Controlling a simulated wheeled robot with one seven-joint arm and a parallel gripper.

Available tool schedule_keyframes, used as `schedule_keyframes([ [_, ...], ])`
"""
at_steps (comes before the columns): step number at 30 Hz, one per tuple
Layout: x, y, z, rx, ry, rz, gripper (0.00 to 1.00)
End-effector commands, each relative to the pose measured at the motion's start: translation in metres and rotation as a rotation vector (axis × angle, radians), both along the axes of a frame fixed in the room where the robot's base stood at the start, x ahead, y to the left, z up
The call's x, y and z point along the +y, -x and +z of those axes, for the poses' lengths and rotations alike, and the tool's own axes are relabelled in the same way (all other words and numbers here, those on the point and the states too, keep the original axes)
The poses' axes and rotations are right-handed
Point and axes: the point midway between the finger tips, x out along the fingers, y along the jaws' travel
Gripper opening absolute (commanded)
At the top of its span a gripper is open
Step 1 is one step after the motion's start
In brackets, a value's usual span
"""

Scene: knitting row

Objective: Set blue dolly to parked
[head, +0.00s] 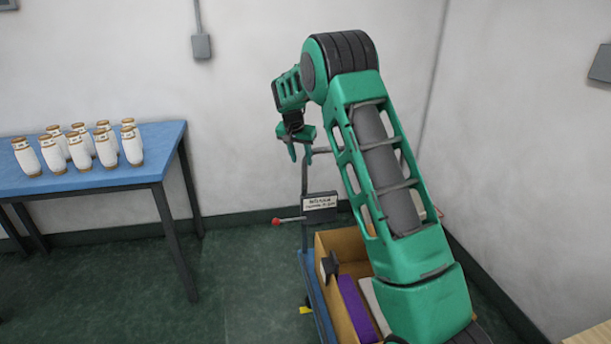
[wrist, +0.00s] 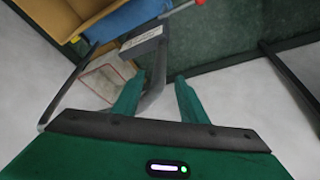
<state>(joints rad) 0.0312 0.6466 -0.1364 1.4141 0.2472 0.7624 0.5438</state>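The blue dolly (head: 313,292) stands on the floor, partly hidden behind my arm. Its blue deck also shows at the top of the wrist view (wrist: 137,16). Its grey upright handle frame (head: 304,185) carries a small lettered sign (head: 320,201) and a lever with a red knob (head: 276,221). A yellow part (head: 306,310) shows low at the deck's left edge. My gripper (head: 301,148) is open beside the top of the handle frame. In the wrist view, its fingers (wrist: 157,98) are apart, with a grey handle post near them; I cannot tell whether they touch.
An open cardboard box (head: 331,255) on the dolly holds a purple item (head: 357,308) and other things. A blue-topped table (head: 100,177) with several white cones (head: 81,152) stands at the left. Walls close in behind and right. Green floor (head: 240,285) is clear left of the dolly.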

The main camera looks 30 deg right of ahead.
Motion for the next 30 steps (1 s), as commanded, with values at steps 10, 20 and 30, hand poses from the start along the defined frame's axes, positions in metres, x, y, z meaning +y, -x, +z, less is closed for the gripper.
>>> schedule_keyframes([
  [10, -0.018, -0.014, -0.057, 0.003, 0.0, 0.0, 0.39],
  [20, -0.026, -0.022, -0.084, 0.002, 0.0, 0.001, 0.39],
  [30, -0.027, -0.022, -0.085, 0.001, -0.001, 0.001, 0.29],
])
